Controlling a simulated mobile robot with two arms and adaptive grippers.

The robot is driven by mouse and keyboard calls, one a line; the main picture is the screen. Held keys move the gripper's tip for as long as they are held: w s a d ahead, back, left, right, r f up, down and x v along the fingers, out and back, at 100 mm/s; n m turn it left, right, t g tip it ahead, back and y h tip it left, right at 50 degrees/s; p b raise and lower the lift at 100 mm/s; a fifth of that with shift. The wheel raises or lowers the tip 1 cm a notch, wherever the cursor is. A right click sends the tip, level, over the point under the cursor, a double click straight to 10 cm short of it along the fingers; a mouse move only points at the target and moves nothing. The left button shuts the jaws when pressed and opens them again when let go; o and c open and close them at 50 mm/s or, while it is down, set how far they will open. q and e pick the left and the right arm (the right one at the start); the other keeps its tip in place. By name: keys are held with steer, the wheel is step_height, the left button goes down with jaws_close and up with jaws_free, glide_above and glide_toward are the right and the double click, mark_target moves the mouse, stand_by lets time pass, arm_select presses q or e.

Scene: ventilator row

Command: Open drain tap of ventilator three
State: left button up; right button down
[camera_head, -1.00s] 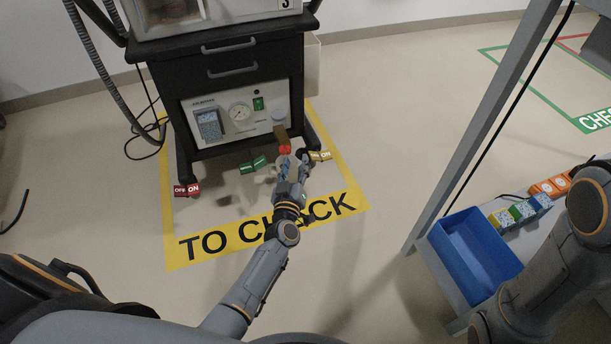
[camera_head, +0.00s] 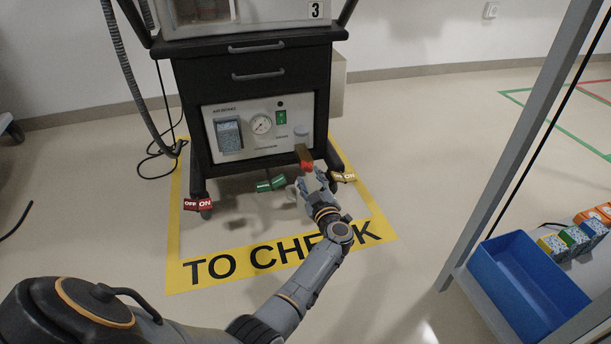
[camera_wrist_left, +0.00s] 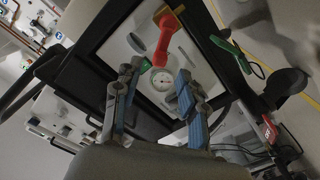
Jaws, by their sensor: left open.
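Ventilator three is a black cart with a "3" label (camera_head: 316,11) at its top and a white lower panel (camera_head: 250,146). A red tap handle (camera_head: 306,165) sticks out below a brown part at the panel's lower right. In the left wrist view the red handle (camera_wrist_left: 167,35) lies just ahead of the fingers. My left gripper (camera_head: 312,178) is just below and in front of the handle. It also shows in the left wrist view (camera_wrist_left: 160,72), its two fingers apart, with the handle's lower end roughly between them in the picture. Contact cannot be told. My right gripper is out of view.
A gauge (camera_head: 262,124) sits on the panel. Red (camera_head: 198,204), green (camera_head: 270,185) and yellow (camera_head: 343,177) tags are at the cart's feet. A blue bin (camera_head: 520,285) and a grey post (camera_head: 520,150) stand at right.

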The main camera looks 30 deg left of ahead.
mark_target(306, 170)
arm_select(q)
steer(key=b+x, duration=0.2)
steer(key=x, duration=0.2)
steer(key=shift+w+a+f+b, duration=0.15)
steer(key=shift+f+b, duration=0.05)
steer(key=shift+b, duration=0.2)
steer(key=shift+b+x, duration=0.5)
steer(key=shift+x, duration=0.35)
steer(key=shift+r, duration=0.2)
jaws_close()
